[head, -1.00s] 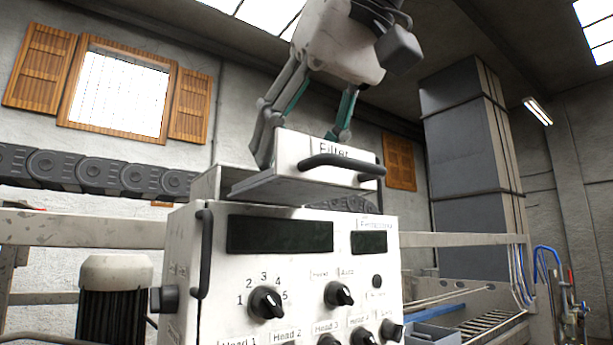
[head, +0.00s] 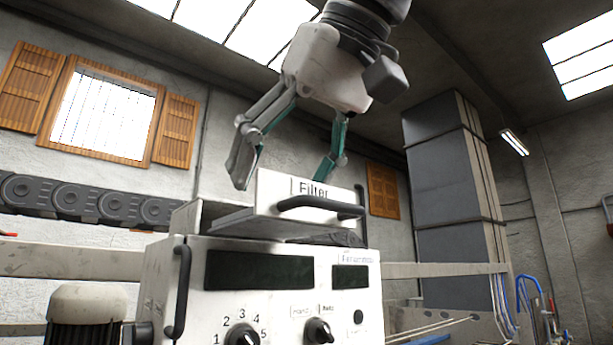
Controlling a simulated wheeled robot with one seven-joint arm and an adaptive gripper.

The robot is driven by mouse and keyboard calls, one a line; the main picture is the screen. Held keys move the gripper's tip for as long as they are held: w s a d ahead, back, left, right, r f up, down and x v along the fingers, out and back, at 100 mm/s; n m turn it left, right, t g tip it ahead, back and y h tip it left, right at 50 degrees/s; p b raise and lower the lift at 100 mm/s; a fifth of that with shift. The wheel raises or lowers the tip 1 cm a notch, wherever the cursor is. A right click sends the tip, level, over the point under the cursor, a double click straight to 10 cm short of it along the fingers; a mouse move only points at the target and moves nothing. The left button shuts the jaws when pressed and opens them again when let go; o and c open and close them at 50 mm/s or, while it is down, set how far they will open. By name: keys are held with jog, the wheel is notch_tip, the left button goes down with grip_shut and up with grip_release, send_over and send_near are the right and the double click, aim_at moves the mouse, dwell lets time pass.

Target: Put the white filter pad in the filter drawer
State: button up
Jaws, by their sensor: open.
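The filter drawer (head: 305,207) is a white metal drawer labelled "Filter" with a black bar handle. It is pulled out at the top of the white control cabinet, seen from low in front. My gripper (head: 285,178) is above and behind the drawer front, pointing down, with its fingers spread wide. The left finger's tip shows just above the drawer's left side; the right finger's tip is partly hidden behind the drawer front. I see no white filter pad; the inside of the drawer is hidden by its front from this low view.
The cabinet (head: 262,307) has dark displays, knobs and a black side handle (head: 181,290). A grey chain track (head: 85,200) and a metal rail (head: 70,262) run to the left. A tall grey column (head: 450,190) stands at the right. The space above the drawer is open around my gripper.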

jog(key=p+v, duration=0.2)
jog(key=v, duration=0.8)
jog(key=shift+s+d, duration=0.15)
jog(key=shift+r, duration=0.15)
